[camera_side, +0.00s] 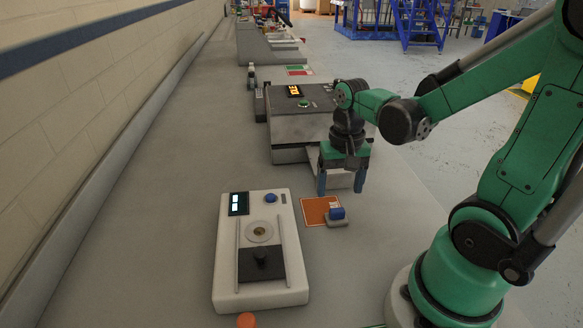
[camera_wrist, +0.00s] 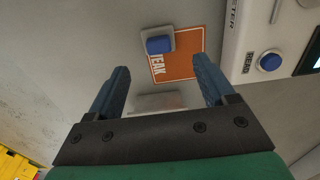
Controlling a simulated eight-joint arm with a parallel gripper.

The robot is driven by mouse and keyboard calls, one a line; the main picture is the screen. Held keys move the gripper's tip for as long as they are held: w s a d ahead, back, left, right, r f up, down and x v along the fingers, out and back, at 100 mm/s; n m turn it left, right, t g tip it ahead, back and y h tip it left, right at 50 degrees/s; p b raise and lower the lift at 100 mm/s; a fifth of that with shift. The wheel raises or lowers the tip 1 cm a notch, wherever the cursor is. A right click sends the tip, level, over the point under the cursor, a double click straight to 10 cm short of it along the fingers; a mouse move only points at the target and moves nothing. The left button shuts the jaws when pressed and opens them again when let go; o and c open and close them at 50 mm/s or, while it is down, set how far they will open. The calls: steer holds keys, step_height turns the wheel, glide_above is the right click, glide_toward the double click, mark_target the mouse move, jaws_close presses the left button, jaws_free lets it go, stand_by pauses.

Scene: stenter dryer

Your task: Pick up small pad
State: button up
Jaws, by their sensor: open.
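What looks like the small pad, a grey base with a blue block on top (camera_side: 337,215), rests at the right edge of an orange card (camera_side: 318,210). In the wrist view the pad (camera_wrist: 158,43) lies partly over the orange card (camera_wrist: 186,66), which has white lettering. My gripper (camera_side: 340,190) points down above the bench, just behind the pad in the side view. Its two blue fingers (camera_wrist: 160,70) are spread wide with nothing between them. The pad shows beyond the fingertips, apart from them.
A white device (camera_side: 225,270) with a blue button, display and dark slider stands left of the card. A grey machine (camera_side: 292,128) with a lit display stands behind my gripper. The bench at left is clear.

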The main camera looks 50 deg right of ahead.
mark_target(337, 210)
steer(key=shift+f, duration=2.85)
steer(key=shift+c, duration=0.3)
jaws_close()
steer(key=shift+r, duration=0.15)
step_height(337, 210, up, 20)
